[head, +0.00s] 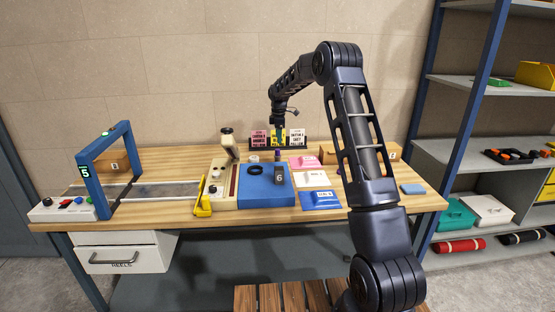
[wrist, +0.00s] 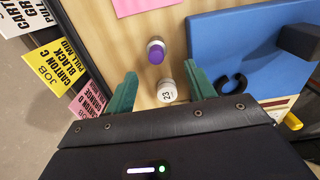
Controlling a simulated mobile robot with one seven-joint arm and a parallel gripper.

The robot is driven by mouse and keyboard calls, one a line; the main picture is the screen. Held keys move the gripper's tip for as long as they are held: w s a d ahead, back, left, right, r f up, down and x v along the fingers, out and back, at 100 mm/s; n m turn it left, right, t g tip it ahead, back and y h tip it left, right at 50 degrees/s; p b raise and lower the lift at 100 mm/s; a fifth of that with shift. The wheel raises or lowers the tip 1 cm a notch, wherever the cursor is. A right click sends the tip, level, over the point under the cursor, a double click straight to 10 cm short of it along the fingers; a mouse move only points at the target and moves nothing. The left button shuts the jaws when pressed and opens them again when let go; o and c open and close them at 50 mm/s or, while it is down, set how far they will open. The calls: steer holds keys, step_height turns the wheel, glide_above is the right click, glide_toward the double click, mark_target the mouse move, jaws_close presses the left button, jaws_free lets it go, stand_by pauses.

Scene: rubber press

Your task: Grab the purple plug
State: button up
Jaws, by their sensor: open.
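The purple plug (wrist: 156,52) stands on the wooden bench top in the wrist view, its purple end facing the camera with a pale band around it. It shows small under my gripper in the head view (head: 278,154). My gripper (wrist: 163,82) is open, its two green fingers spread and pointing down at the bench. A white plug marked 23 (wrist: 167,92) appears between the fingers. The purple plug appears just beyond the fingertips in the picture. I see no contact with either plug. My gripper also shows in the head view (head: 278,137).
A blue press base (head: 255,197) with a dark block (head: 279,175) stands beside the plugs. Job cards (head: 277,138) line the bench's back edge. Pink and blue sheets (head: 320,199) lie to the right. A blue frame (head: 104,165) stands at the left.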

mark_target(277, 154)
step_height(277, 154, down, 6)
steer(key=shift+r, duration=0.2)
steer(key=shift+w+a+f, duration=0.15)
steer(key=shift+w+f, duration=0.05)
steer(key=shift+f, duration=1.1)
steer(key=shift+w+a+f, duration=0.1)
steer(key=shift+w+f, duration=0.1)
steer(key=shift+f, duration=1.05)
steer(key=c, duration=0.9)
